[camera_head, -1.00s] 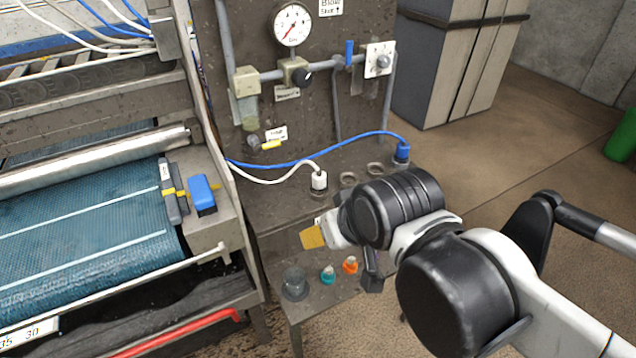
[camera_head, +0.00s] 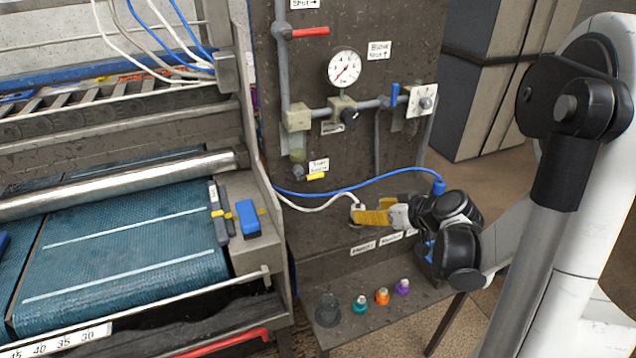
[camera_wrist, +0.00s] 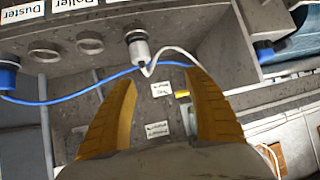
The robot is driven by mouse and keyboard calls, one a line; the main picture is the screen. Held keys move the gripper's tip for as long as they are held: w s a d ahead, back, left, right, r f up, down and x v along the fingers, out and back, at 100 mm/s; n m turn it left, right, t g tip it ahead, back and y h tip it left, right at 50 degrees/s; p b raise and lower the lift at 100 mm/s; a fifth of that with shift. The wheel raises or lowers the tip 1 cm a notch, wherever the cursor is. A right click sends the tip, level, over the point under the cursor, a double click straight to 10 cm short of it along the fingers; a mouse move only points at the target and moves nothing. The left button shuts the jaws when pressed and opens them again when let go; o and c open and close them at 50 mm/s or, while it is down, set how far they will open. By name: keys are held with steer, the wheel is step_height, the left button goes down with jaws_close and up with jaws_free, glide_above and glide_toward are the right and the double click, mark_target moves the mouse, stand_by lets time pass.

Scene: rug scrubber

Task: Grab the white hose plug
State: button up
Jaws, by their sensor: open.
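The white hose plug (camera_wrist: 138,47) sits in a round socket on the dark ledge, with its white hose (camera_wrist: 185,58) attached. In the head view the plug (camera_head: 359,206) is partly hidden behind my yellow fingertips. My gripper (camera_head: 358,215) is open beside it. In the wrist view my gripper (camera_wrist: 160,82) has its two yellow fingers spread wide. The plug shows beyond the fingertips, closer to the left finger, with nothing between the fingers gripped.
A blue plug (camera_wrist: 8,72) with a blue hose (camera_head: 330,184) stands further along the ledge. Empty sockets (camera_wrist: 90,42) lie between the plugs. A dark panel (camera_head: 390,60) with a gauge (camera_head: 344,68) rises behind. Small coloured fittings (camera_head: 382,296) stand on the lower shelf.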

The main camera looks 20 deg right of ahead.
mark_target(360, 205)
steer(key=shift+n+t, duration=0.3)
steer(key=shift+t, duration=0.3)
steer(key=w+f, duration=0.1)
steer(key=w+d+f+b, duration=0.1)
steer(key=w+f, duration=0.1)
steer(key=w+d+f, duration=0.1)
steer(key=w, duration=0.1)
steer(key=shift+d+f, duration=0.2)
steer(key=shift+f, duration=0.1)
steer(key=b+x, duration=0.2)
steer(key=x, duration=0.3)
steer(key=shift+w+b, duration=0.35)
steer(key=shift+r, duration=0.15)
steer(key=shift+s, duration=0.1)
jaws_close()
